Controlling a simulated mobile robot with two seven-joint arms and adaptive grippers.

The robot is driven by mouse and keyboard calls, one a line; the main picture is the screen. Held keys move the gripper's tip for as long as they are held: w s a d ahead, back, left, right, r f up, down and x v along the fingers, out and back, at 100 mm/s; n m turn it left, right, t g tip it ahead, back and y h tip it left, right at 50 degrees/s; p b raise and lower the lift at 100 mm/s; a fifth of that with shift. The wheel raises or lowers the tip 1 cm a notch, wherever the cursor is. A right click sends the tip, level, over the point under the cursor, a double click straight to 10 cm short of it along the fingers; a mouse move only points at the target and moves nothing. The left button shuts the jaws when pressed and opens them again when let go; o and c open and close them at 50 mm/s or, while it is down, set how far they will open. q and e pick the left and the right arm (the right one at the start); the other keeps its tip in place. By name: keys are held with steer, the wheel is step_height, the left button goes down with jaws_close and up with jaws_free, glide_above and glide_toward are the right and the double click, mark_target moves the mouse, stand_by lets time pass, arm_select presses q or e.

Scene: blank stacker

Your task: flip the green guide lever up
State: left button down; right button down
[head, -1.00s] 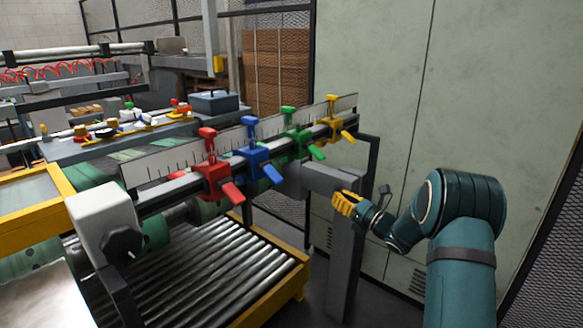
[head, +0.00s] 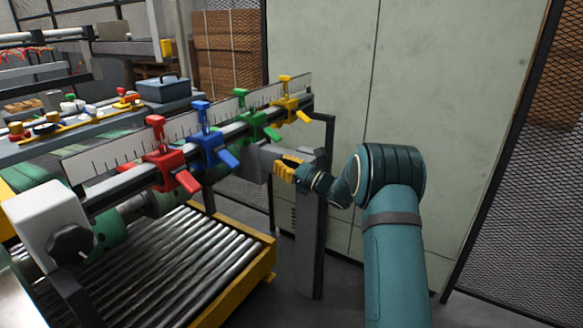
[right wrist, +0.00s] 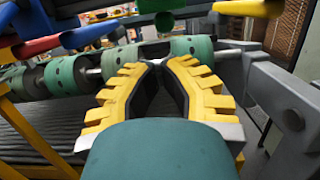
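The green guide (head: 250,122) is third from the front on the ruled rail, between the blue and yellow guides. Its green lever (head: 271,133) slants down to the right. In the right wrist view the rounded end of the green lever (right wrist: 163,20) shows at the top, beyond the fingertips. My right gripper (head: 286,168) is below and slightly right of the green lever, apart from it. In the right wrist view, the yellow fingers of my right gripper (right wrist: 160,67) converge with their tips together and nothing between them. My left gripper is out of view.
The blue lever (head: 229,159) and red lever (head: 187,181) hang nearer on the rail; the yellow lever (head: 303,116) is farther. A grey post (head: 308,235) stands below my right gripper. A roller conveyor (head: 165,265) lies below the rail. A pale cabinet (head: 420,80) stands behind.

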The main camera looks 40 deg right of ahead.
mark_target(275, 137)
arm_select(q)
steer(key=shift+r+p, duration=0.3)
arm_select(e)
steer(key=r, duration=0.1)
steer(key=w+r, duration=0.1)
steer(key=r, duration=0.1)
steer(key=w+a+r, duration=0.1)
steer(key=shift+w+r, duration=0.15)
steer(key=shift+w, duration=0.05)
